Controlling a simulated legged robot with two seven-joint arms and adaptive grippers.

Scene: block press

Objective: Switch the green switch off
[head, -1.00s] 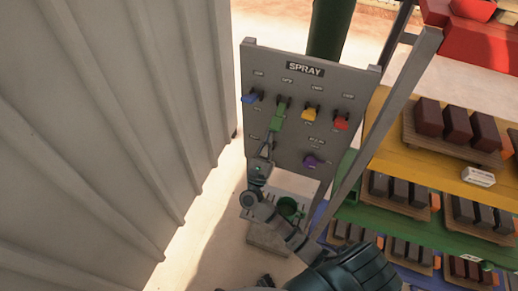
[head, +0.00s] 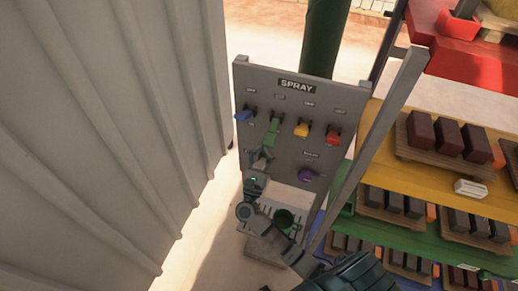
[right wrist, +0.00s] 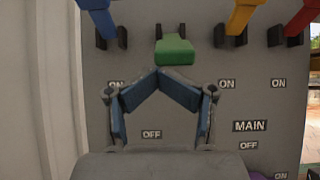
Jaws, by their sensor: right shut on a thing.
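The green switch (head: 272,132) sits in the upper row of the grey SPRAY panel (head: 228,158), between the blue and yellow switches. Its lever sticks out from the panel and hangs lower than its neighbours in the head view. In the right wrist view its green handle (right wrist: 175,51) is right at the fingertips of my right gripper (right wrist: 158,72). The two fingers meet in an inverted V, shut at the handle's lower edge. In the head view my right gripper (head: 262,156) is just below the green handle. My left gripper is not in view.
Blue (head: 243,115), yellow (head: 301,130) and red (head: 333,138) switches flank the green one. A purple knob (head: 306,175) is lower right. A corrugated wall (head: 110,130) stands left. Shelves with brick pallets (head: 440,150) and a metal post (head: 385,125) stand right.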

